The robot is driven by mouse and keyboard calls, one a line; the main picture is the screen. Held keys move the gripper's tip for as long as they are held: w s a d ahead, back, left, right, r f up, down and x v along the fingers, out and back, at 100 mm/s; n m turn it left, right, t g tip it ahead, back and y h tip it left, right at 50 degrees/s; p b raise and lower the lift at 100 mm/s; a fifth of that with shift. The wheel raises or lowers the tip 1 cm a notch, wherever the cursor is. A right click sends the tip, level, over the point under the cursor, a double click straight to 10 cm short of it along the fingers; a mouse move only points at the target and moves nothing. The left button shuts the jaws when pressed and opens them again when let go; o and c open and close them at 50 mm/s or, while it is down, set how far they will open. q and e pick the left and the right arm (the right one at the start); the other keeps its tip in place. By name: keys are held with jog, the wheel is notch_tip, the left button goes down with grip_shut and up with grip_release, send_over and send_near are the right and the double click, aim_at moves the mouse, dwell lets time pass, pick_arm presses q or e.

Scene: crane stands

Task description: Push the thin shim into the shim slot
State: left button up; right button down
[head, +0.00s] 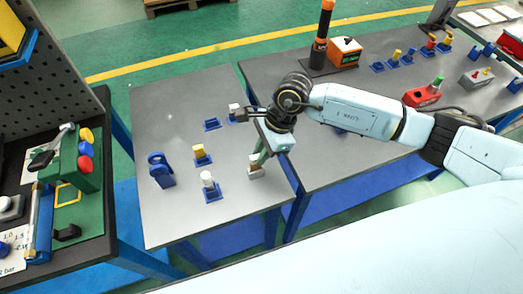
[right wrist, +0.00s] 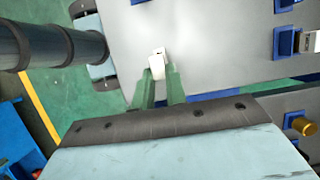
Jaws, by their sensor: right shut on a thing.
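My right gripper (head: 259,159) reaches down over the near right part of the grey table, its green fingers close together. In the right wrist view, the fingers (right wrist: 160,82) are shut on a small white piece (right wrist: 157,64), which sticks out past the fingertips. In the head view a small pale block with a brownish top (head: 255,171) shows at the fingertips. I cannot tell whether it touches the table. I cannot identify the thin shim or its slot with certainty. My left gripper is in neither view.
Blue holders stand on the same table: one with a white cylinder (head: 208,180), one with a yellow cylinder (head: 199,150), and an empty-looking one (head: 211,124). A taller blue stand (head: 160,170) is at left. A second table (head: 345,160) adjoins at right.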

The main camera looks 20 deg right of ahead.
aim_at(262, 167)
jog(key=shift+f+b, duration=1.6)
jog(key=shift+f, duration=0.2)
jog(key=c, duration=1.3)
grip_release()
jog(key=shift+r, duration=0.1)
jog(key=shift+c, duration=0.2)
jog(key=p+v, duration=0.3)
jog(key=v, duration=0.2)
jog(key=v, duration=1.3)
jog(key=shift+r, duration=0.2)
